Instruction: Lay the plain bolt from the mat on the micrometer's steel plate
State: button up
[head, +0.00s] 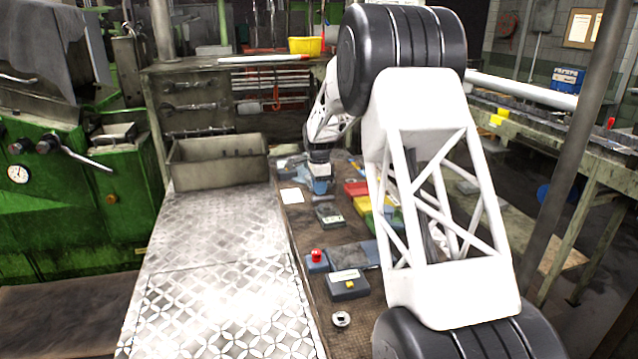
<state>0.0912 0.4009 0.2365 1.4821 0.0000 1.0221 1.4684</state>
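My gripper (320,184) points down over the far part of the workbench, beside a white sheet. Its fingers are too small and blurred to tell whether they hold anything. The plain bolt cannot be made out. A small grey instrument (328,215) lies nearer than my gripper; I cannot tell if it is the micrometer.
Red (356,188) and yellow (361,206) bins stand right of my gripper. A blue box with a red button (316,258), a dark box with a yellow button (346,285) and a metal ring (342,319) are nearer. My arm hides the bench's right side.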

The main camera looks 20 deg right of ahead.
jog(key=shift+f, duration=1.45)
jog(key=shift+c, duration=0.3)
grip_shut()
jog(key=shift+r, duration=0.15)
jog(key=shift+r, duration=1.55)
jog(key=shift+w+r, duration=0.1)
jog(key=shift+w, duration=0.05)
